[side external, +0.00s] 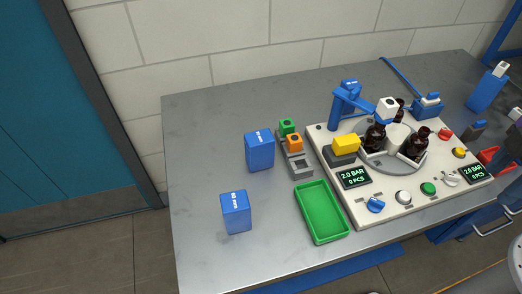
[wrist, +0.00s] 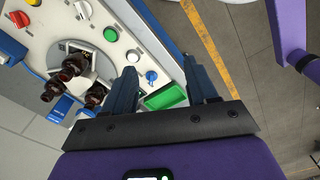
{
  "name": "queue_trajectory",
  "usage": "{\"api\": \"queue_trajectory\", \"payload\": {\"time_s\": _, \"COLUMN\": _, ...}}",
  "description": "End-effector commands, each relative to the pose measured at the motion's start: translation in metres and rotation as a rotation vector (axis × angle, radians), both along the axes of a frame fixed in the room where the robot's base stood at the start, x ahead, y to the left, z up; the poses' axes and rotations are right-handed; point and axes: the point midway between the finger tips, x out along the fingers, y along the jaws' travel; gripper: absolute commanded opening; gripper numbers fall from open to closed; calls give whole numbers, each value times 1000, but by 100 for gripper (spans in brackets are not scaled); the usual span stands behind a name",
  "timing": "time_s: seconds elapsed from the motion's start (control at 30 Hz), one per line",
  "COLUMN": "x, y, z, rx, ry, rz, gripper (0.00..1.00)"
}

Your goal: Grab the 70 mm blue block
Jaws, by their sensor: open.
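Two upright blue blocks with small white labels stand on the left part of the grey table in the side external view. One blue block (side external: 259,152) is farther back, beside the small grey holder. The other blue block (side external: 236,213) is nearer the front edge and looks a little smaller. The label digits are too small to read surely, so I cannot tell which is 70 mm. Neither block shows clearly in the wrist view. My gripper (wrist: 158,68) is open in the wrist view, with its two dark blue fingers apart and nothing seen held between them.
A green tray (side external: 301,215) lies right of the blocks; it also shows between my fingers in the wrist view (wrist: 165,97). A white station (side external: 350,205) with amber bottles (side external: 417,146) fills the right. The grey holder (side external: 301,168) carries green and orange blocks. The table around the front block is clear.

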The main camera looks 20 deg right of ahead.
Motion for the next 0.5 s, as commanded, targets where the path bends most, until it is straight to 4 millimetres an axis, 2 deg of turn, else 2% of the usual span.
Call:
{"api": "queue_trajectory", "payload": {"time_s": 0.03, "x": 0, "y": 0, "z": 0, "rx": 0, "ry": 0, "rz": 0, "gripper": 73}}
{"api": "queue_trajectory", "payload": {"time_s": 0.1, "x": 0, "y": 0, "z": 0, "rx": 0, "ry": 0, "rz": 0, "gripper": 96}}
{"api": "queue_trajectory", "payload": {"time_s": 0.13, "x": 0, "y": 0, "z": 0, "rx": 0, "ry": 0, "rz": 0, "gripper": 100}}
{"api": "queue_trajectory", "payload": {"time_s": 0.37, "x": 1, "y": 0, "z": 0, "rx": -7, "ry": -2, "rz": 7, "gripper": 100}}
{"api": "queue_trajectory", "payload": {"time_s": 0.5, "x": 20, "y": 6, "z": -6, "rx": -85, "ry": -42, "rz": 98, "gripper": 100}}
